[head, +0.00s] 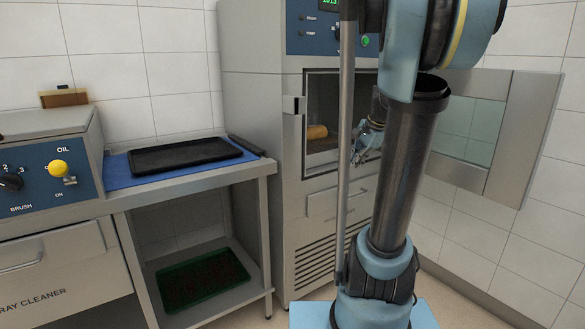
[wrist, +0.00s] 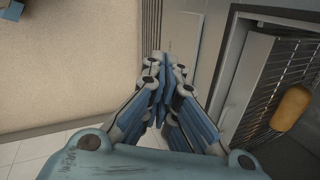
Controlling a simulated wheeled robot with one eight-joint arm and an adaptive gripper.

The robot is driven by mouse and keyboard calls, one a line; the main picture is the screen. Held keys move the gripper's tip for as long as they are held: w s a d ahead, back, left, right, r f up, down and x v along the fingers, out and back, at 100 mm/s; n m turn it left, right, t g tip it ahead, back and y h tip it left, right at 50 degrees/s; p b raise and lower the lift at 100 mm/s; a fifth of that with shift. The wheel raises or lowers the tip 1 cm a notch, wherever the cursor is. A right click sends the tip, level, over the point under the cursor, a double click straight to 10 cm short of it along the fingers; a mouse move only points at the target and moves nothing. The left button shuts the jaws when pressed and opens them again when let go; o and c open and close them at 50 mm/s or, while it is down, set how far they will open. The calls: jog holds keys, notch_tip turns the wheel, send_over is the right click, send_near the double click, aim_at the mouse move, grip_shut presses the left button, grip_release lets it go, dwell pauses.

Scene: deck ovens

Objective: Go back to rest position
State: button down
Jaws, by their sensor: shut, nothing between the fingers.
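My gripper (head: 368,140) is in front of the open oven chamber (head: 322,149), partly hidden by my own arm in the head view. In the wrist view my gripper (wrist: 166,66) has its fingers together with nothing between them. A golden-brown loaf (head: 316,132) lies inside the oven chamber, apart from my gripper. The loaf also shows in the wrist view (wrist: 290,108), on a wire rack (wrist: 262,100) at the right.
The oven door (head: 482,150) stands open at the right, beyond my arm. A black tray (head: 185,154) lies on a blue mat on the steel table at the left. A green tray (head: 203,279) sits on the shelf below. The tray cleaner (head: 55,200) stands far left.

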jog(key=s+a+f+n+h, duration=0.1)
jog(key=s+f+n, duration=0.3)
jog(key=s, duration=0.4)
jog(key=s+a+f+n+g+h, duration=0.1)
jog(key=s+f+n, duration=0.4)
jog(key=s, duration=0.3)
jog(key=s+a+f+n, duration=0.1)
jog(key=s+f+n, duration=0.3)
jog(key=s+f, duration=0.2)
jog(key=s, duration=0.2)
jog(key=shift+s+a+h, duration=0.15)
jog(key=shift+s+h, duration=0.25)
jog(key=shift+w+f, duration=0.2)
jog(key=shift+w, duration=0.3)
